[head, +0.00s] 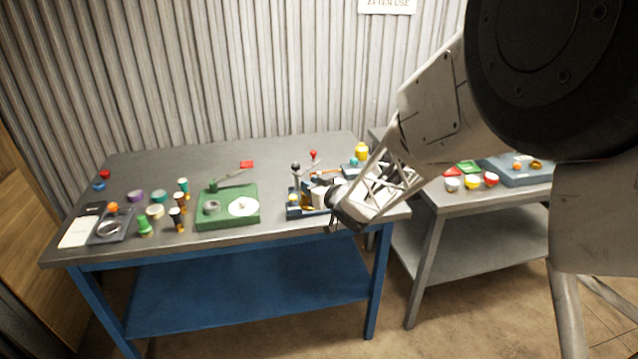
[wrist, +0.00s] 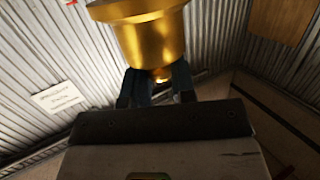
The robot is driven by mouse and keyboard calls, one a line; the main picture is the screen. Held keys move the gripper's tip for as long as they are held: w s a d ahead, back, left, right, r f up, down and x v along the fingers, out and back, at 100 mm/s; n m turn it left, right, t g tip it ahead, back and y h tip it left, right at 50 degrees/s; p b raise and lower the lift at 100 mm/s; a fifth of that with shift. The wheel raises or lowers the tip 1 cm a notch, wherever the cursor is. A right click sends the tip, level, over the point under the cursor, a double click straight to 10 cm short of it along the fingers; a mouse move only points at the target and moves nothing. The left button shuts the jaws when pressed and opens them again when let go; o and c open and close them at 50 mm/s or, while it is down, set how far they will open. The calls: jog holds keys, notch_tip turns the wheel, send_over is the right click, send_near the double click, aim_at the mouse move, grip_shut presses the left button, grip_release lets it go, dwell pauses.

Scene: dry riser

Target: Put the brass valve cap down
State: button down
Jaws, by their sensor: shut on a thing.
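The brass valve cap (wrist: 150,35) is a shiny golden flanged piece, large at the top of the wrist view and cut off by its edge. My gripper (wrist: 158,82) is shut on its narrow lower end, with a dark finger on each side. In the head view, my gripper end (head: 345,212) is at the front right of the blue-framed table (head: 300,238). I cannot make out the cap for certain there, nor whether it touches anything.
A blue tray with levers (head: 303,212) is just left of my gripper. A green board (head: 228,217) with a white disc stands further left, then several small coloured pieces and a dark tray (head: 110,238). A grey side table (head: 440,198) with caps is at right.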

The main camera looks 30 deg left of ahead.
jog(key=w+d+r+n+g, duration=0.1)
jog(key=w+d+r+g, duration=0.1)
jog(key=w+d, duration=0.1)
jog(key=shift+w+d+y, duration=0.3)
jog(key=shift+w, duration=0.45)
jog(key=w+a+f, duration=0.1)
jog(key=w+a, duration=0.9)
jog(key=w, duration=0.1)
jog(key=shift+w+a+f, duration=0.2)
jog(key=shift+w+a, duration=0.2)
jog(key=shift+f, duration=1.75)
jog(key=shift+f, duration=0.4)
jog(key=c, duration=0.9)
grip_release()
jog(key=shift+c, duration=0.2)
jog(key=shift+r, duration=0.15)
